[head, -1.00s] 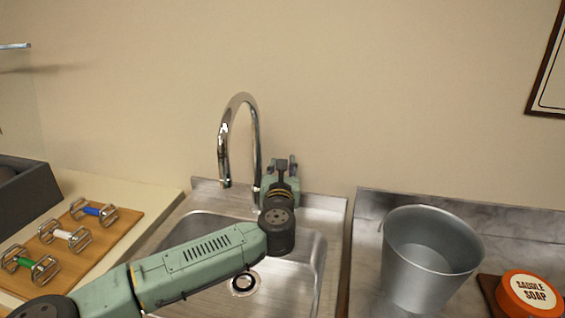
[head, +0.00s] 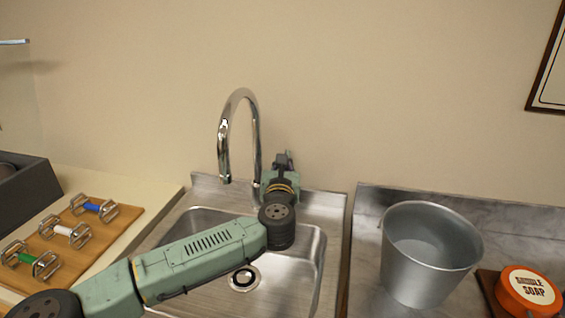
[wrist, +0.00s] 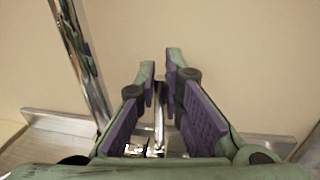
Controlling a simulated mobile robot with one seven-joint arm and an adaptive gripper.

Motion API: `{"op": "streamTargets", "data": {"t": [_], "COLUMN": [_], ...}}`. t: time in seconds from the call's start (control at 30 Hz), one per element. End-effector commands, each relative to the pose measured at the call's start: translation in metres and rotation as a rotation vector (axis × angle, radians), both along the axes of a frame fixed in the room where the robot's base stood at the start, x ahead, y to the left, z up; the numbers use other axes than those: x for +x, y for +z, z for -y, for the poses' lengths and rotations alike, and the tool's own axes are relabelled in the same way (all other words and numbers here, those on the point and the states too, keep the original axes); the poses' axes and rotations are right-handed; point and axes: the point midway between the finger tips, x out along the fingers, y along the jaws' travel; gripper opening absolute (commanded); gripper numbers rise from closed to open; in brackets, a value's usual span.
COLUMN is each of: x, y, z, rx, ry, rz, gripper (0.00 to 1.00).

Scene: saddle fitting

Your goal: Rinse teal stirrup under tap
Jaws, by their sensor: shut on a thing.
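My gripper (head: 284,160) is behind and right of the chrome tap (head: 224,150), over the back edge of the steel sink (head: 205,222). The tap's pipe (wrist: 82,60) runs close along the left of the fingers in the wrist view. No water shows at the spout.
A wooden board (head: 75,250) at left carries stirrups with blue (head: 93,207), white (head: 63,230) and green (head: 40,265) bands. A grey bucket (head: 425,265) and an orange saddle soap tin (head: 528,292) stand right of the sink. A dark box (head: 22,190) is at far left.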

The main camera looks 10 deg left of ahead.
Motion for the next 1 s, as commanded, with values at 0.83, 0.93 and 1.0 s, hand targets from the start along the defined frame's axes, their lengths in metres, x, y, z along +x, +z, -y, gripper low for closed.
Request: {"op": "streamTargets", "data": {"t": [0.83,0.93,1.0], "x": [-0.010,-0.012,-0.013], "y": [-0.008,-0.005,-0.002], "z": [-0.001,-0.001,-0.001], "rx": [0.000,0.001,0.001], "ry": [0.002,0.002,0.002], "rz": [0.100,0.127,0.134], "gripper": [0.00,0.00,0.00]}}
